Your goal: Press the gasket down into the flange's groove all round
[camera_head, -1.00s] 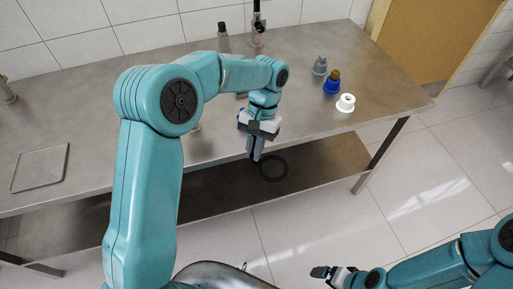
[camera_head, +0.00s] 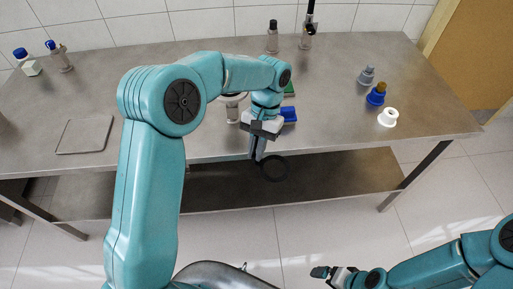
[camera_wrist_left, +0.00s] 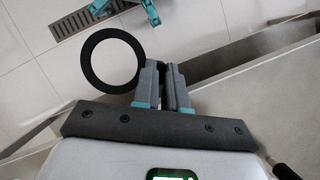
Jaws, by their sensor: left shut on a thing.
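The gasket is a thin black ring (camera_head: 274,168). My left gripper (camera_head: 258,157) is shut on its edge and holds it out in front of the table's front edge, above the lower shelf in the picture. In the left wrist view the ring (camera_wrist_left: 84,67) sits left of the closed fingers (camera_wrist_left: 166,75), its round opening empty. I cannot make out the flange or its groove for sure; a metal piece with a round top (camera_head: 232,112) stands on the table, partly hidden behind my left arm. My right gripper (camera_head: 322,272) is low at the bottom, away from the table; its jaws are unclear.
The steel table (camera_head: 330,120) holds a grey fitting (camera_head: 367,75), a blue one (camera_head: 376,96) and a white one (camera_head: 388,118) at right. A blue object (camera_head: 289,115) lies near my left wrist. A flat tray (camera_head: 85,136) and bottles (camera_head: 28,65) are at left.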

